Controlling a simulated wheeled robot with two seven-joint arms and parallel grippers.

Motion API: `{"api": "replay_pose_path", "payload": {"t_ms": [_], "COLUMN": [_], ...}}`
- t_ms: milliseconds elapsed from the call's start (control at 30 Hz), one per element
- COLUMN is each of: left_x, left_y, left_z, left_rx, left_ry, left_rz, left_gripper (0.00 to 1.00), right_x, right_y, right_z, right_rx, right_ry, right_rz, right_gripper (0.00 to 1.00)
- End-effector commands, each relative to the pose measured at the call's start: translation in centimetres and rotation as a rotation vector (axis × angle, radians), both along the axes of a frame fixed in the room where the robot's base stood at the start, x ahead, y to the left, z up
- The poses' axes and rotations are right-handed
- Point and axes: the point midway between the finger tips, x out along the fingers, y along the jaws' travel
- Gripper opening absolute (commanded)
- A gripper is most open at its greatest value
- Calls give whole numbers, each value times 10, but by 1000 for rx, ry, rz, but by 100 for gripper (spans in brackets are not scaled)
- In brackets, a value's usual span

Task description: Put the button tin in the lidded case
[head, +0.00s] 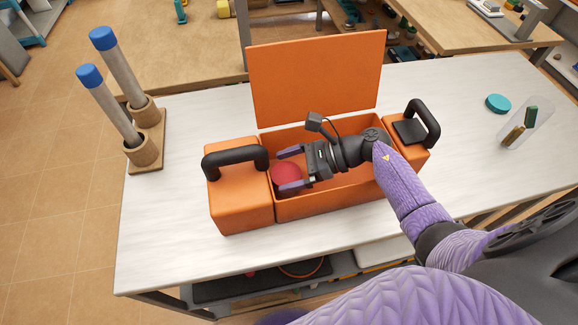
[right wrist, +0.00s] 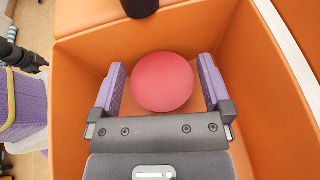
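The orange lidded case (head: 330,205) stands on the white table with its lid (head: 318,78) raised upright at the back. A round red tin (head: 287,173), which I take for the button tin, is inside the case at its left end. In the right wrist view the red tin (right wrist: 162,82) lies between the fingers, with a gap on each side. My right gripper (head: 291,168) reaches into the case from the right. It is open around the tin. My left gripper does not show clearly in either view.
Orange end blocks with black handles (head: 236,160) flank the case. A wooden stand (head: 160,135) with two blue-capped rods is at the left. A teal round item (head: 498,103) and a clear holder (head: 527,122) lie at the right. The front left tabletop is clear.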

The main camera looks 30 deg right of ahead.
Motion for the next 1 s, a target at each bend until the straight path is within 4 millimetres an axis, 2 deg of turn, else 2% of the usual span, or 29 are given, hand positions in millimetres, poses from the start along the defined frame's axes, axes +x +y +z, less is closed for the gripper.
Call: {"api": "replay_pose_path", "payload": {"t_ms": [67,167,300,500,867,1000], "left_x": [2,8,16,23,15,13], "left_y": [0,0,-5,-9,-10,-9], "left_z": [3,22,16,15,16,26], "left_rx": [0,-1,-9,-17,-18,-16], "left_ry": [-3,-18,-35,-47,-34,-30], "left_rz": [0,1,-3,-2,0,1], "left_gripper": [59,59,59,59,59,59], "right_x": [0,0,-13,-24,-24,-7], "right_y": [0,0,-33,-61,-63,-49], "right_z": [3,22,26,39,42,63], "right_rx": [0,3,-6,-3,7,134], "right_ry": [-2,-4,1,1,-1,4], "right_rz": [-1,-1,-1,-1,-11,-179], "right_gripper": [100,100,100,100,100,100]}}
